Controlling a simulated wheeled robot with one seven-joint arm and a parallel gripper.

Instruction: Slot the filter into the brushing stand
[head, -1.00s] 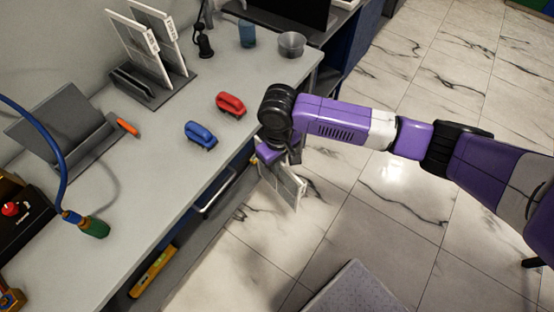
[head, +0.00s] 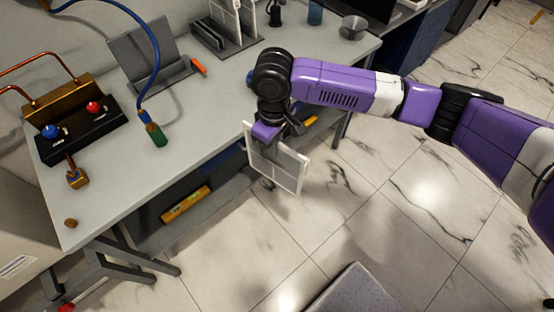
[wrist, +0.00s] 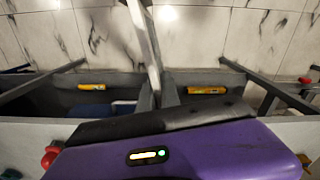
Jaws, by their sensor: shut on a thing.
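My gripper (head: 268,133) is shut on the filter (head: 278,166), a thin panel with a white frame and grey face. The filter hangs upright over the floor, just off the table's front edge. In the wrist view the filter (wrist: 146,40) shows nearly edge-on beyond the purple gripper body. A grey stand (head: 148,55) with a leaning back plate, probably the brushing stand, stands on the table to the upper left, well apart from the filter. An orange tool (head: 198,67) lies beside it.
A dark rack (head: 222,40) holding white panels stands at the back. A blue hose ends in a green nozzle (head: 156,134). A black box (head: 80,133) with knobs is at left. A cup (head: 354,27) stands at far right. The table front (head: 190,140) is mostly clear.

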